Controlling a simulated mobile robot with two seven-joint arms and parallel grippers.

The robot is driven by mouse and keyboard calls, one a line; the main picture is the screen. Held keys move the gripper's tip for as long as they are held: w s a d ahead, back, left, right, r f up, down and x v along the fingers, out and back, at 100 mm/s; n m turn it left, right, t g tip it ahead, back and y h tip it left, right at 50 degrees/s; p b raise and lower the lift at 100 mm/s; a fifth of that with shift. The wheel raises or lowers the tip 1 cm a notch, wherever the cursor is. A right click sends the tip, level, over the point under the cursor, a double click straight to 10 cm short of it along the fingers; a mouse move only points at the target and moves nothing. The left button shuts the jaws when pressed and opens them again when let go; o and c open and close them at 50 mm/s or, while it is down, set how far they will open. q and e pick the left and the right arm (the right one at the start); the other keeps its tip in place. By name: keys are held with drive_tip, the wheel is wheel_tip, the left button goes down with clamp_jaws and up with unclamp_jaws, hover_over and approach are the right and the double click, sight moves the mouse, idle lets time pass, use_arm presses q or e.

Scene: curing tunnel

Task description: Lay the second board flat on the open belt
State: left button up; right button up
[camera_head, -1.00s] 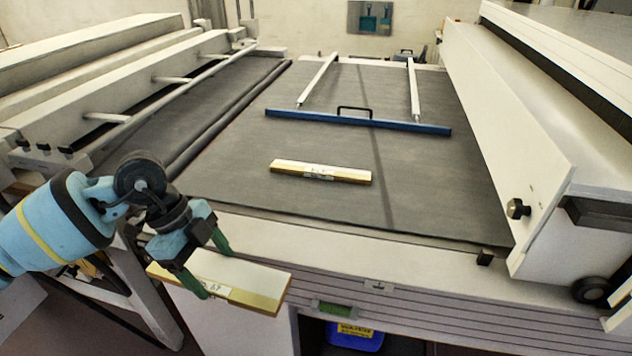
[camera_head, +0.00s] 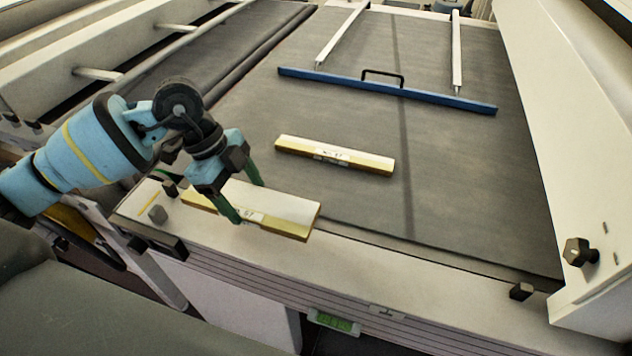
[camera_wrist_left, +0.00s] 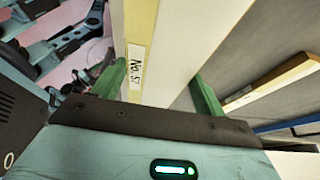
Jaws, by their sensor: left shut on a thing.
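My left gripper (camera_head: 241,196) is shut on a board (camera_head: 285,207) with a pale top, a yellow edge and a label. The gripper holds this board over the white front ledge, near the belt's front left corner. In the left wrist view the held board (camera_wrist_left: 175,50) runs between the two green fingers. Another similar board (camera_head: 350,158) lies flat on the dark grey belt (camera_head: 455,190), farther back and to the right. It also shows in the left wrist view (camera_wrist_left: 268,82). My right gripper is not in view.
A blue bar (camera_head: 430,98) with a black handle crosses the belt behind the lying board. A white housing (camera_head: 570,150) with a black knob (camera_head: 579,252) borders the right. The belt's front right part is bare. A green display (camera_head: 334,321) sits on the front.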

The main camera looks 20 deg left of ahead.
use_arm(q)
hover_over(320, 191)
drive_tip(key=a, duration=0.2)
drive_tip(key=shift+s+d+f, duration=0.1)
drive_tip(key=shift+s+f, duration=0.05)
drive_tip(key=shift+f, duration=0.5)
drive_tip(key=shift+d+f, duration=0.15)
drive_tip(key=shift+f, duration=0.1)
wheel_tip(320, 191, down, 3)
drive_tip(key=shift+f+b, duration=0.1)
drive_tip(key=shift+b, duration=0.25)
drive_tip(key=o, duration=1)
drive_tip(key=shift+o, duration=0.2)
drive_tip(key=v, duration=1.2)
drive_tip(key=shift+p, duration=0.35)
